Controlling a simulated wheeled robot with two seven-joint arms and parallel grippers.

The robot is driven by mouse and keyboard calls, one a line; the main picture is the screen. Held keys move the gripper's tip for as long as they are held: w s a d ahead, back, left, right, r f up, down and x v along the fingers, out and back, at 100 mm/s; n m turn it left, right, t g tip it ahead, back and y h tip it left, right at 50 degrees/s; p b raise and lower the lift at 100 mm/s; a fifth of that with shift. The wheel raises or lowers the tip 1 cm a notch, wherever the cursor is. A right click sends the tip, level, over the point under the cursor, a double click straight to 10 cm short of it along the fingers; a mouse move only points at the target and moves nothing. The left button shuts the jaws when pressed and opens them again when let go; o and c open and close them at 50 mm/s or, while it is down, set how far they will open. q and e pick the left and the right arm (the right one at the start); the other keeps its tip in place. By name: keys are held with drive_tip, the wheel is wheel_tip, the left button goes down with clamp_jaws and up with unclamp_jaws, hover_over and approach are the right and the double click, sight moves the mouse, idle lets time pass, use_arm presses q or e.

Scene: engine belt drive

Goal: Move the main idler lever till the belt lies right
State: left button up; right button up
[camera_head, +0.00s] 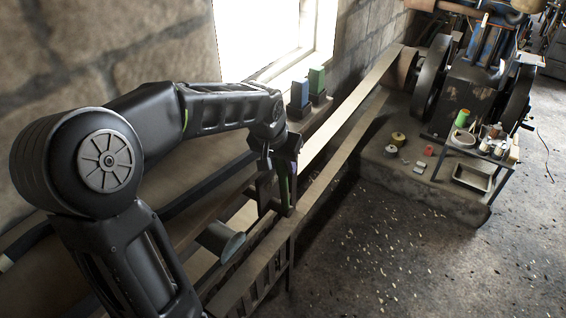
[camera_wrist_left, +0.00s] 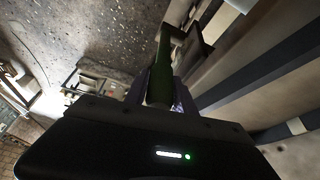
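A dark green lever handle (camera_wrist_left: 161,70), which I take for the main idler lever, stands between the fingers of my left gripper (camera_wrist_left: 160,98) in the left wrist view. The fingers lie close on both its sides and look shut on it. In the head view my left gripper (camera_head: 285,192) is over the wooden frame, and only a thin green strip of the handle shows. The pale flat belt (camera_head: 343,118) runs in two strands from the engine at the upper right down to the frame. My arm hides part of its near end. My right gripper is not in view.
A blue block (camera_head: 299,93) and a green block (camera_head: 317,80) stand by the window. The engine (camera_head: 470,88) with its flywheels sits on a stone plinth (camera_head: 425,182). A small stand (camera_head: 470,176) holds cans and a tray. The floor at the lower right is open, with scattered chips.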

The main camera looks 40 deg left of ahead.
use_arm(q)
clamp_jaws()
idle(1.0)
